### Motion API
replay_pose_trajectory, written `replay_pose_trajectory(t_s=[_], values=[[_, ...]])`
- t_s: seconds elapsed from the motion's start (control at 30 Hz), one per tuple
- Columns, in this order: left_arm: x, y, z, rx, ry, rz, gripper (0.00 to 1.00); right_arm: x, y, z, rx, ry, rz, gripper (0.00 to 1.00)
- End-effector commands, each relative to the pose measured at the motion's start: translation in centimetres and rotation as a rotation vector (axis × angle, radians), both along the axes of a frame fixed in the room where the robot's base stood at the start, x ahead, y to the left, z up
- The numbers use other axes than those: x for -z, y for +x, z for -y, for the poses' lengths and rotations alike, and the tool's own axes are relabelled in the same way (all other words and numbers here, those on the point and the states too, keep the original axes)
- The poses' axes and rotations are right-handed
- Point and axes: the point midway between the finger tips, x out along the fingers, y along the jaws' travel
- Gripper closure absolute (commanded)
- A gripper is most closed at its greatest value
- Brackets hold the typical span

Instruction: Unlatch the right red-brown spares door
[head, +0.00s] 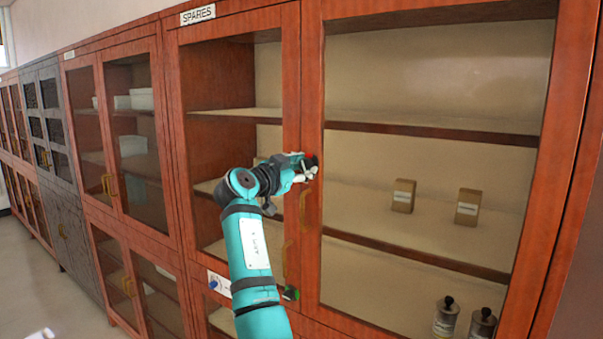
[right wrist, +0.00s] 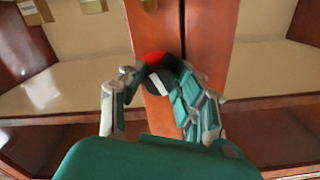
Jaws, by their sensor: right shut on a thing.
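The right red-brown spares door (head: 312,75), with a large glass pane, stands closed beside the left spares door (head: 290,75). A latch knob (head: 312,160), red and dark, sits on its left stile. In the right wrist view the latch knob (right wrist: 155,84) shows a red part, a dark face and a white bar. My right gripper (head: 303,170) is shut on the knob, its fingers on both sides; it also shows in the right wrist view (right wrist: 160,100). The fingers hide part of the knob. A white piece at the head view's bottom left may be my left gripper (head: 40,333); its jaws cannot be made out.
Brass handles (head: 304,209) sit below the knob. A green knob (head: 291,293) and a blue knob (head: 213,284) show lower down. Small boxes (head: 403,196) and dark-capped bottles (head: 446,316) stand behind the glass. More cabinets (head: 50,165) line the wall at left; the floor (head: 45,285) there is clear.

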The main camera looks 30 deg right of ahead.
Motion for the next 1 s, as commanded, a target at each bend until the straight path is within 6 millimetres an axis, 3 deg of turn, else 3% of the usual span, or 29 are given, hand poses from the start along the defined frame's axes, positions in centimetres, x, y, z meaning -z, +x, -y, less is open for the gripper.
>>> replay_pose_trajectory(t_s=[0.4,1.0], values=[[0.91,0.0,-0.24,0.001,0.003,0.001,0.6,-0.36,-0.13,0.11,0.001,-0.158,-0.361,1.0],[0.48,0.01,-0.25,0.002,0.003,0.001,0.6,-0.66,-0.22,0.11,0.003,-0.37,-0.864,1.0]])
